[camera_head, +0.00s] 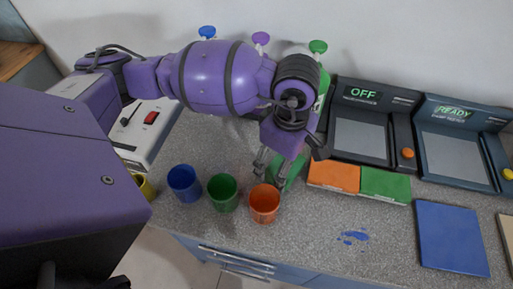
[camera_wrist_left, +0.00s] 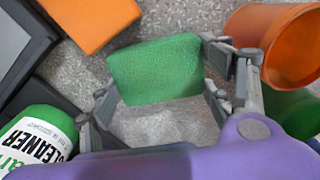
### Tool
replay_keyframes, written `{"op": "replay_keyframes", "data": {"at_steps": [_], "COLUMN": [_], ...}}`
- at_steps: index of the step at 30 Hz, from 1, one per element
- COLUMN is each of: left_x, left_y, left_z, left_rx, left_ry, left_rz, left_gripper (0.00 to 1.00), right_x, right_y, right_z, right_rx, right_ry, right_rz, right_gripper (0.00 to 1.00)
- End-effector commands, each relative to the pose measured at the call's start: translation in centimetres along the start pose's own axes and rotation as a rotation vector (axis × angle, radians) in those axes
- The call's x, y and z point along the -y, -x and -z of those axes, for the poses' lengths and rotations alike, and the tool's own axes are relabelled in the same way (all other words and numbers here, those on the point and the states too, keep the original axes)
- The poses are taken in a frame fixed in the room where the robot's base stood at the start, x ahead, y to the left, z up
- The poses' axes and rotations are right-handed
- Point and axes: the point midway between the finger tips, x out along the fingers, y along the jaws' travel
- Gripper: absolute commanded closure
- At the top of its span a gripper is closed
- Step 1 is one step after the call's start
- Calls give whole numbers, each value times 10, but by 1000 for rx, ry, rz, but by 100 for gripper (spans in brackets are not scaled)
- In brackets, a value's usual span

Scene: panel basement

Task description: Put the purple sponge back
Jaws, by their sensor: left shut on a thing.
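My left gripper (camera_head: 283,168) is shut on a green sponge (camera_wrist_left: 157,70), which sits between its fingers in the left wrist view. In the head view the sponge (camera_head: 292,172) is partly hidden behind the fingers, just behind the orange cup. Whether it touches the counter I cannot tell. No purple sponge shows in either view. An orange block (camera_head: 333,175) and a green block (camera_head: 385,185) lie side by side to the right of the gripper. My right gripper is not in view.
Blue (camera_head: 184,183), green (camera_head: 223,192) and orange (camera_head: 265,203) cups stand along the counter front. A cleaner bottle (camera_wrist_left: 38,135) stands close to the gripper. Two dark devices (camera_head: 360,140) (camera_head: 455,150) stand at the back right. A blue spill (camera_head: 353,236) and blue mat (camera_head: 450,237) lie in front.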

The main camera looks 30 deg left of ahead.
Motion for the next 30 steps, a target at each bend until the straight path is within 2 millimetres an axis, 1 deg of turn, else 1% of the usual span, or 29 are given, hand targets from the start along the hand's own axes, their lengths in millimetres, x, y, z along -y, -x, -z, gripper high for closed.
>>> {"op": "replay_keyframes", "data": {"at_steps": [2,3,6,16,19,20,23,30], "left_x": [-1,-1,-2,-2,-2,-2,-3,-3], "left_y": [-3,-2,-1,0,5,8,21,74], "left_z": [0,0,0,0,0,0,0,-1], "left_rx": [0,0,0,0,0,0,-1,0], "left_ry": [-1,-1,-1,-1,-1,-1,-1,-2], "left_rz": [-2,-3,-4,-4,-6,-8,-8,-10], "left_gripper": [48,22,9,8,8,8,8,8], "right_x": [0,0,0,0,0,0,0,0], "right_y": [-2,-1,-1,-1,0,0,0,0], "right_z": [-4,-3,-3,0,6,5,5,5], "right_rx": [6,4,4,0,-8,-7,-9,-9], "right_ry": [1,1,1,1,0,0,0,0], "right_rz": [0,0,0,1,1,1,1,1], "right_gripper": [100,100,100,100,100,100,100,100]}}
